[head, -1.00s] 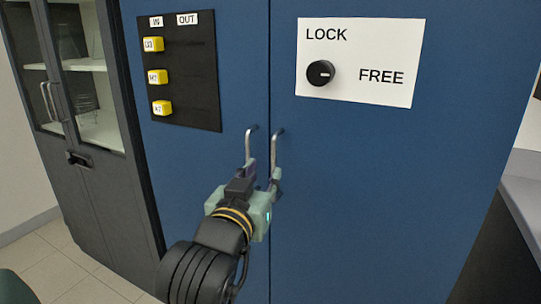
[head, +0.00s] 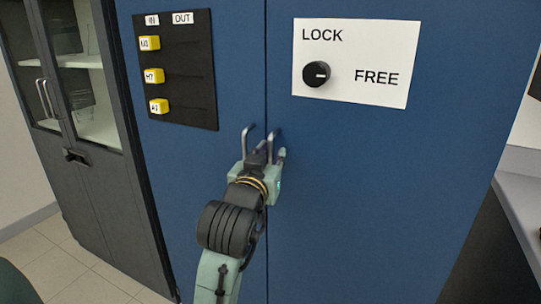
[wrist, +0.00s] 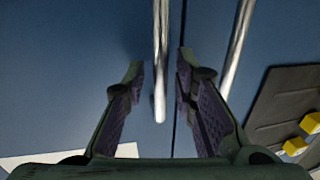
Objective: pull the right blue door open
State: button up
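The right blue door (head: 400,200) is shut, flush with the left blue door (head: 195,190) at a narrow seam. Its metal handle (head: 274,142) stands just right of the seam; the left door's handle (head: 246,138) stands just left of it. The wrist view looks mirrored by the camera's roll. There the right door's handle (wrist: 160,60) lies between the spread fingers of my gripper (wrist: 161,62), with a gap on both sides. The left door's handle (wrist: 238,50) is outside the fingers. My gripper covers the lower handles in the head view.
A black knob (head: 316,74) on a white LOCK/FREE plate (head: 350,40) has its mark toward FREE. A black panel (head: 190,60) with yellow blocks is on the left door. A grey cabinet (head: 95,200) stands left, a counter (head: 520,190) right.

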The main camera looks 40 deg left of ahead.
grip_shut()
dwell(0.6)
